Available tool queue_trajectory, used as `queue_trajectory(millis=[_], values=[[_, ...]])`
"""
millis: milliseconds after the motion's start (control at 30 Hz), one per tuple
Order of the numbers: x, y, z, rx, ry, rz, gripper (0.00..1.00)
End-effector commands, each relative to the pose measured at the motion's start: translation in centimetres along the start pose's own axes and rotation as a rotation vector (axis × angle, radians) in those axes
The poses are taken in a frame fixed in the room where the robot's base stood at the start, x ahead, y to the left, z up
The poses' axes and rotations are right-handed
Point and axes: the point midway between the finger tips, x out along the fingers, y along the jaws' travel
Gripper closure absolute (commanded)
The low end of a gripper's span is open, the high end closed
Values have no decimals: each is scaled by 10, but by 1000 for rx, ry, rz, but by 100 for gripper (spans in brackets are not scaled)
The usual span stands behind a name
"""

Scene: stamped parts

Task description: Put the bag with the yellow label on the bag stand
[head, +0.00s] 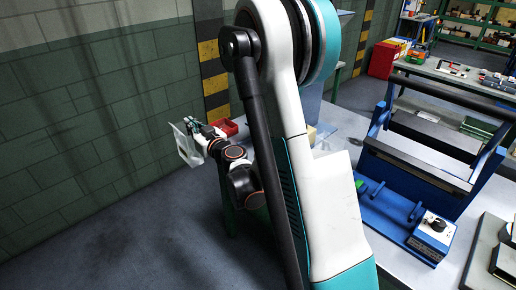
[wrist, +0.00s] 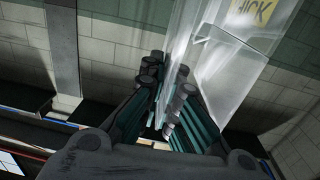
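A clear, see-through bag (wrist: 235,65) with a yellow label (wrist: 251,11) hangs at my gripper (wrist: 168,100) in the wrist view. The label shows dark letters and is cut by the top edge. The gripper's teal-sided fingers are closed together on the bag's edge. In the head view, my gripper (head: 191,126) is at the left, in front of the green wall, with the pale bag (head: 184,146) hanging from it. The label cannot be made out there. I cannot pick out the bag stand in either view; my arm hides part of the table.
A small red bin (head: 228,128) is just right of the gripper. A blue bending machine (head: 415,170) and a control box (head: 434,231) are on the table at right. The green wall (head: 80,130) is close behind the bag. The floor (head: 130,250) at lower left is clear.

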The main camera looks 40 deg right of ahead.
Motion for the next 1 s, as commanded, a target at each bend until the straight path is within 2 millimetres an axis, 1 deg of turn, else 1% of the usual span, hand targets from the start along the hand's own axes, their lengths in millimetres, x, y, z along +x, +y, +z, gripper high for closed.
queue_trajectory(millis=[33, 67, 100, 167, 200, 267, 300, 367, 400, 500, 633, 700, 800, 900, 1000], values=[[-8, 26, 7, 0, 0, 6, 100], [-12, 38, 10, 1, -1, 4, 100], [-19, 54, 14, 1, -1, 0, 100], [-30, 78, 20, 1, -1, -5, 100], [-38, 93, 24, 1, -1, -8, 100], [-51, 116, 30, 2, -1, -13, 100], [-61, 131, 34, 2, -1, -15, 100], [-76, 152, 40, 2, 0, -20, 100], [-87, 165, 44, 1, 0, -24, 100], [-115, 192, 53, 1, 2, -33, 100], [-144, 218, 62, 0, 3, -44, 100], [-156, 226, 65, 0, 4, -48, 100], [-166, 233, 68, -1, 5, -53, 100], [-167, 237, 67, -1, 5, -58, 100], [-158, 242, 64, -1, 6, -60, 100]])
